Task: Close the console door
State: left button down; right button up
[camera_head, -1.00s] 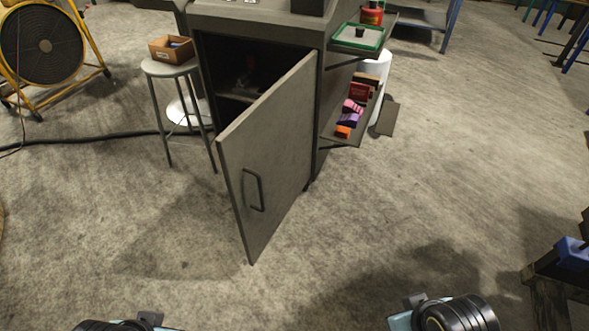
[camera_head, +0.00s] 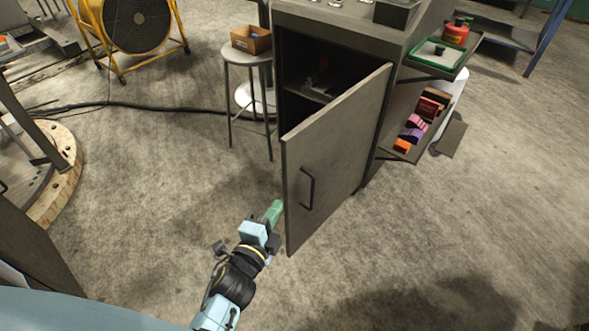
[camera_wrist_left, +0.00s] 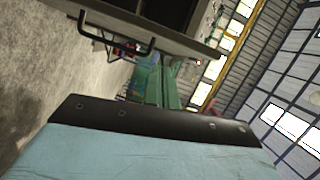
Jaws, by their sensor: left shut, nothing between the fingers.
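The console door (camera_head: 335,155) stands open, swung outward from its hinge side on the right of the grey console (camera_head: 345,22). Its dark bar handle (camera_head: 308,188) is near the free left edge. The handle also shows at the top of the left wrist view (camera_wrist_left: 115,40). My left gripper (camera_head: 274,212) has green fingers, shut and empty. It is just left of the door's free edge, low down; I cannot tell whether it touches. The fingers also show in the left wrist view (camera_wrist_left: 155,85). My right gripper is not in view.
A stool (camera_head: 246,54) with a cardboard box (camera_head: 251,39) stands left of the console. Side shelves (camera_head: 415,145) with small coloured items are on the right. A yellow-framed fan (camera_head: 137,22) and a black cable (camera_head: 160,106) lie behind. Floor in front is clear.

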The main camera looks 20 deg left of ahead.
aim_at(294, 174)
pick_arm(q)
jog(key=shift+w+d+r+m+t+h+b, duration=0.2)
jog(key=shift+w+m+h, duration=0.25)
jog(key=shift+w, duration=1.5)
jog(key=shift+w+d+r+m+t+h+b, duration=0.15)
jog(key=shift+w+m+h+b, duration=0.3)
jog(key=shift+w, duration=1.45)
jog(key=shift+w+d+r+m+t+h+b, duration=0.15)
jog(key=shift+w+m+h, duration=0.25)
jog(key=shift+w, duration=1.55)
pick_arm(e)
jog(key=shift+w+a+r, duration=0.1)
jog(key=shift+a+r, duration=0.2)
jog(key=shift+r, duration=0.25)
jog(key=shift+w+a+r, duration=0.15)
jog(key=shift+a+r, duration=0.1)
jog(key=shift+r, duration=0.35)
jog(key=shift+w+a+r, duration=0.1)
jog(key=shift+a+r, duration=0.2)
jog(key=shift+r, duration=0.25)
pick_arm(q)
jog(key=shift+a+f, duration=0.1)
